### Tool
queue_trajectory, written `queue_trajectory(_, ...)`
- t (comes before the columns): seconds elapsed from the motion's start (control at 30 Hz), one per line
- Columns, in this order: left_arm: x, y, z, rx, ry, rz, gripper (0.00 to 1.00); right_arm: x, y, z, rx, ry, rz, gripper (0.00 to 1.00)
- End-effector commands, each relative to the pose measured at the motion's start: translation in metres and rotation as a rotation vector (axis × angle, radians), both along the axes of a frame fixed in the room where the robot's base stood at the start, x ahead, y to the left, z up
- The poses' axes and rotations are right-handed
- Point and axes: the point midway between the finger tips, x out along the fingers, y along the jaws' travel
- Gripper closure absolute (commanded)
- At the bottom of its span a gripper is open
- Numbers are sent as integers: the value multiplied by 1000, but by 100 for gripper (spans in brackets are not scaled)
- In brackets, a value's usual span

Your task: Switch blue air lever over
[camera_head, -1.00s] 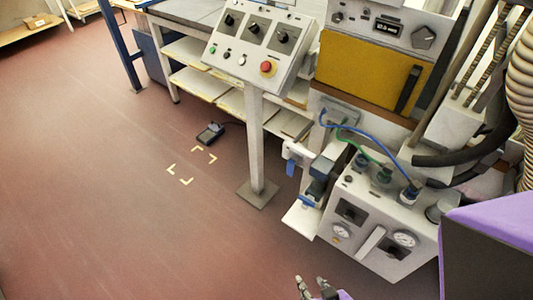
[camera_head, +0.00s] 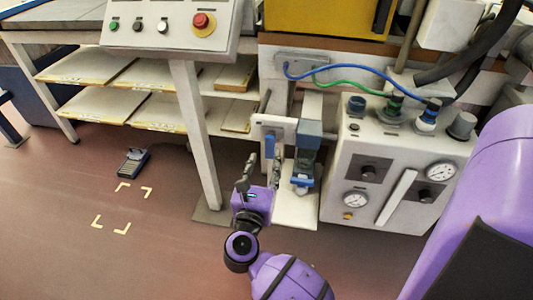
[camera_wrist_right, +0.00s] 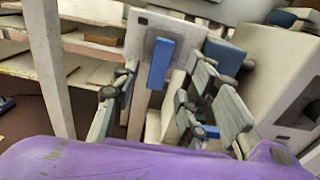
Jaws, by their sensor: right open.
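The blue lever (camera_head: 270,147) points straight down on a white plate (camera_head: 262,127) beside the grey machine box. In the right wrist view the lever (camera_wrist_right: 160,64) lies ahead between my finger pairs, near the middle. My right gripper (camera_head: 262,168) is open, fingers pointing up toward the plate, just below and around the lever's line. In the right wrist view the gripper (camera_wrist_right: 163,95) has its fingers spread left and right of the lever. I cannot tell whether either finger touches it. My left gripper is out of view.
A blue-grey unit (camera_head: 307,140) stands close to the right of the plate. The post (camera_head: 195,135) of the control panel (camera_head: 170,28) stands close on the left. The machine box (camera_head: 385,170) with gauges is at the right. Floor at the left is mostly clear.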

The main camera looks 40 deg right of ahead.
Motion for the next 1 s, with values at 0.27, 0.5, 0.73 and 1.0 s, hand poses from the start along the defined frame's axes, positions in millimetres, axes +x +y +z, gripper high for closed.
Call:
queue_trajectory(0.27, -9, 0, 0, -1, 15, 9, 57, 25, -30, 1, 15, -13, -8, 59)
queue_trajectory(0.5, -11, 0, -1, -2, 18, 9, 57, 46, -54, 1, 15, -10, -7, 59)
queue_trajectory(0.73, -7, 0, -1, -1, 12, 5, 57, 51, -59, 0, 16, -8, -7, 59)
queue_trajectory(1.0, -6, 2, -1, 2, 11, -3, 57, 50, -59, 0, 16, -8, -7, 75)
